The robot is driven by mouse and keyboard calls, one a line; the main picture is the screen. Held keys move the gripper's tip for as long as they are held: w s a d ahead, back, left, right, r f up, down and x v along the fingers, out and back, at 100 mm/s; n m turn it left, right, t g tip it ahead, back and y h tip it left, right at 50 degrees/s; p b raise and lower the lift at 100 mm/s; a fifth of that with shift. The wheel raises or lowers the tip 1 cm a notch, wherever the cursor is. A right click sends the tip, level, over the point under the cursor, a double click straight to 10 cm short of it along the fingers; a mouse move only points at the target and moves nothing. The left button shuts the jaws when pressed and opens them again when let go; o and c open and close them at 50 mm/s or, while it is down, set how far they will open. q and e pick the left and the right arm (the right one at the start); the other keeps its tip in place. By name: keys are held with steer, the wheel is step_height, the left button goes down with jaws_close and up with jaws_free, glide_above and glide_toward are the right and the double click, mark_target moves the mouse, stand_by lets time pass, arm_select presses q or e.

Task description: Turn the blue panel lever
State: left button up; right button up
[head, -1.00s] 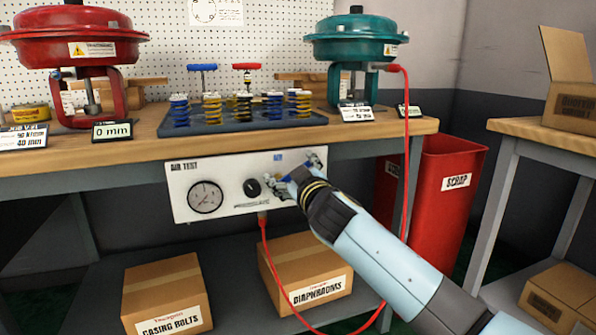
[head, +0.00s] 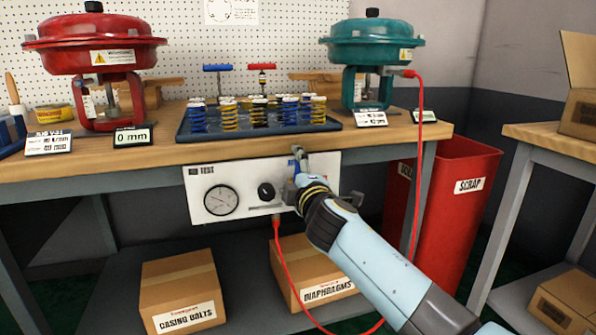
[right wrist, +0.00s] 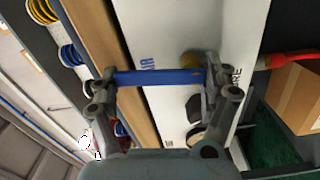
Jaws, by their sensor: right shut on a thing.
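The blue lever (right wrist: 160,77) is a straight bar on the front of the white panel (head: 232,178) under the bench top. In the right wrist view it spans the space between my two fingers, with one finger at each end. My right gripper (head: 299,170) is shut on it, and in the head view the hand hides most of the lever. Only a small blue part (head: 295,165) shows there, near the panel's upper right. Part of the blue panel label (right wrist: 146,61) shows beside the lever. My left gripper is in neither view.
The panel also has a round gauge (head: 221,200) and a black knob (head: 266,191). A red hose (head: 283,262) hangs from its lower edge. The bench top (head: 160,153) overhangs the panel. Boxes stand below, and a red scrap bin (head: 462,215) stands to the right.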

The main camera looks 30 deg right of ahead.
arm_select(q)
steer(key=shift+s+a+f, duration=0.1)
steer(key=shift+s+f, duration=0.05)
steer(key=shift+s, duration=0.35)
arm_select(e)
steer(key=shift+a+f+n, duration=0.2)
steer(key=shift+a+n, duration=0.05)
steer(key=shift+n, duration=0.55)
steer(key=o, duration=1.5)
steer(key=shift+a, duration=0.1)
steer(key=shift+o, duration=0.5)
steer(key=shift+r, duration=0.1)
steer(key=v, duration=1.2)
